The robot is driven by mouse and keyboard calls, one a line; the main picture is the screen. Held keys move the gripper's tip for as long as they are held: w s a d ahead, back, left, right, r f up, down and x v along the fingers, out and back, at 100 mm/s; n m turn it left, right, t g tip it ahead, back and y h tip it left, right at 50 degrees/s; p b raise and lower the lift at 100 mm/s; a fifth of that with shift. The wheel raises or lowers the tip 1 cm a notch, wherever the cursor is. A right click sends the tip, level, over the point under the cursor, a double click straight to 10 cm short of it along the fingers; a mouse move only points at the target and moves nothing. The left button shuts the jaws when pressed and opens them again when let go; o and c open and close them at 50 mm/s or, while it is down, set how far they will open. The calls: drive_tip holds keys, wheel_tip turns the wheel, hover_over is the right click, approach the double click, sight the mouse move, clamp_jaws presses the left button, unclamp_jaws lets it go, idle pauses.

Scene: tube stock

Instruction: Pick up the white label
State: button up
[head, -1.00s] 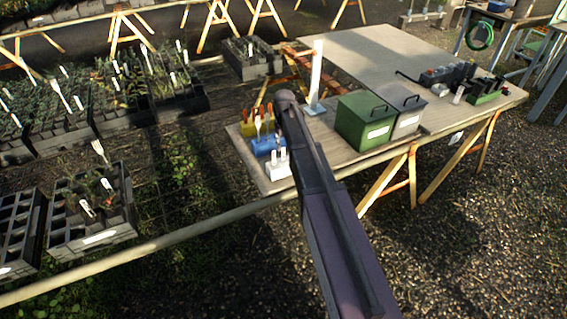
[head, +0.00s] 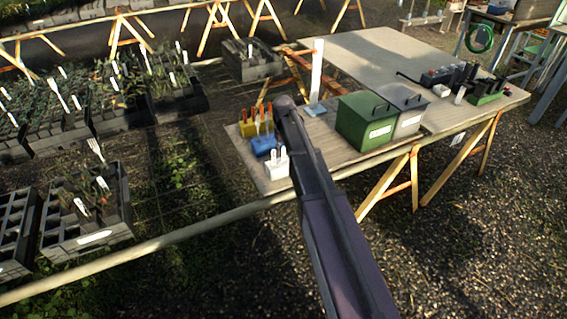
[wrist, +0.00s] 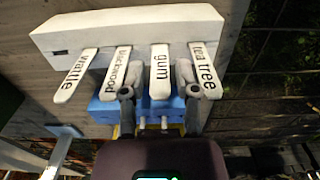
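A white block (wrist: 110,25) holds white labels reading "wattle" (wrist: 75,75), "blackwood" (wrist: 117,72), "gum" (wrist: 160,72) and "tea tree" (wrist: 205,70) in the wrist view. In the head view the white block (head: 277,168) sits at the near left corner of the table. My gripper (wrist: 156,85) is open, its fingers apart. In the wrist view the gum label lies between the fingers, with blackwood by the left one and tea tree by the right one. I cannot tell whether a finger touches a label. In the head view my arm hides the gripper.
A blue block (head: 264,147) and a yellow block (head: 248,130) stand behind the white one on the table (head: 350,48). A tall white post (head: 316,75), a green box (head: 362,125) and a grey box (head: 408,122) stand to the right. Plant crates (head: 80,235) are at left.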

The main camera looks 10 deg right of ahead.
sight(283, 159)
drive_tip(key=shift+f+b, duration=0.85)
drive_tip(key=shift+f, duration=0.25)
drive_tip(key=c, duration=0.4)
